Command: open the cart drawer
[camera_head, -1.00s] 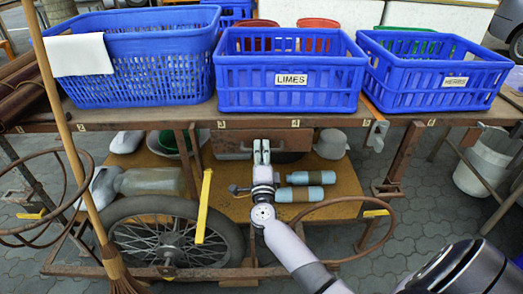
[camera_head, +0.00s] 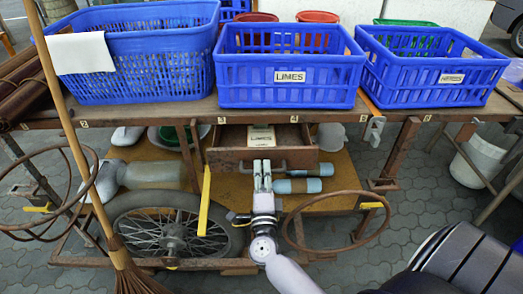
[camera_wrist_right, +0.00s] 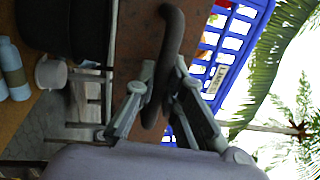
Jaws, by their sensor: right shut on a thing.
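The cart drawer (camera_head: 222,158) is brown wood and sits under the cart's top, below the middle blue crate. My right gripper (camera_head: 262,168) is in front of the drawer, shut on the dark curved drawer handle (camera_head: 243,165). In the right wrist view the handle (camera_wrist_right: 173,30) passes between the fingers (camera_wrist_right: 160,82) of this gripper. My left gripper is not in view.
Blue crates (camera_head: 290,92) stand on the cart top (camera_head: 190,107). On the lower shelf lie grey-blue bottles (camera_head: 300,186). A yellow bar (camera_head: 204,203) and a spoked wheel (camera_head: 165,235) are left of my right arm. A broom (camera_head: 75,140) leans at the left.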

